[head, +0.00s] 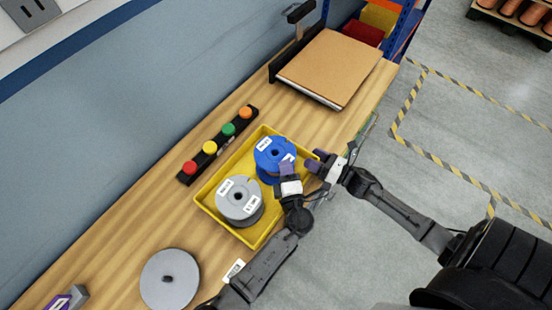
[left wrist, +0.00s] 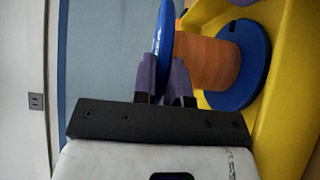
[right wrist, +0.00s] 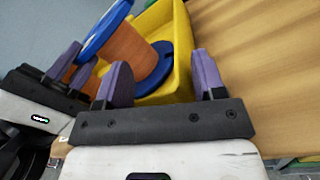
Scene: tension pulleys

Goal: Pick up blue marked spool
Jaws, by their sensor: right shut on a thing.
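The blue spool (head: 272,155), with blue flanges and a copper-coloured core (left wrist: 208,62), stands in a yellow tray (head: 207,204). My left gripper (left wrist: 165,80) has its fingers close together beside the spool's upper flange (left wrist: 163,42). The flange edge shows between the fingers; the picture leaves the grip unclear.
A grey spool (head: 239,198) shares the tray. A strip of coloured buttons (head: 210,148) lies behind it. A grey disc (head: 169,278) lies at the front left. Bare wooden table (head: 130,220) shows left of the tray.

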